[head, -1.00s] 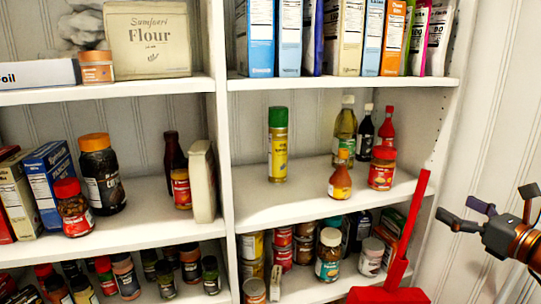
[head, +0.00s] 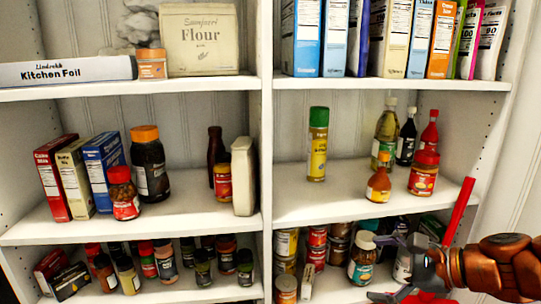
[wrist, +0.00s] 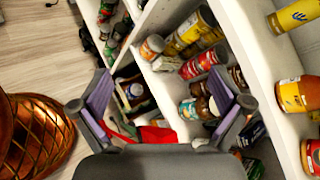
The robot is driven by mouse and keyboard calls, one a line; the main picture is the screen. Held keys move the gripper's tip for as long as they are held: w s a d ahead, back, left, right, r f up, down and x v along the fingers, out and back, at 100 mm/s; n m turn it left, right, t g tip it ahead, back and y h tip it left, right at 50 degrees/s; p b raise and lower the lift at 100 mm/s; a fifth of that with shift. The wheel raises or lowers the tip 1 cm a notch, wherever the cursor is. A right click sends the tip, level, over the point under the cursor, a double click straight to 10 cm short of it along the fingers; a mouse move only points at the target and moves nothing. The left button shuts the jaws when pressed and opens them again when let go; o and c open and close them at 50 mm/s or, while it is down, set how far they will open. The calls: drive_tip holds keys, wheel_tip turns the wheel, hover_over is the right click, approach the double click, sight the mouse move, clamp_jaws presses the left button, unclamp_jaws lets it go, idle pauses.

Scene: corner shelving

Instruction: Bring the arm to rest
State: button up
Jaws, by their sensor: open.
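My gripper (head: 378,268) is at the lower right of the head view, in front of the lower right shelf, with its copper-coloured arm reaching in from the right edge. In the wrist view my gripper (wrist: 160,92) has its two purple-padded fingers spread wide, with nothing held between them. Jars and cans on the lower shelf show beyond and between the fingers. A red long-handled object (head: 458,212) stands behind my gripper; its lower part is mostly hidden by the gripper and arm. Whether the gripper touches anything is not clear.
White corner shelving (head: 266,150) fills the view. The middle right shelf holds a green-capped yellow bottle (head: 317,145) and several sauce bottles. The middle left shelf holds boxes and a dark orange-lidded jar (head: 149,165). Wooden floor (wrist: 40,50) shows in the wrist view.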

drive_tip(key=s+a+f+n+g+h, duration=0.2)
drive_tip(key=s+a+f+n+g, duration=0.2)
drive_tip(key=s+n, duration=0.15)
drive_tip(key=s+a+f+n+g+h, duration=0.1)
drive_tip(key=s+a+f+n+g, duration=0.2)
drive_tip(key=s+a+f+n, duration=0.3)
drive_tip(key=s+d+f+n+g+h, duration=0.2)
drive_tip(key=s+d+n+h, duration=0.4)
drive_tip(key=s, duration=0.5)
drive_tip(key=shift+s+d+f+n+g, duration=0.3)
drive_tip(key=shift+d+n+g, duration=0.15)
drive_tip(key=shift+n, duration=0.2)
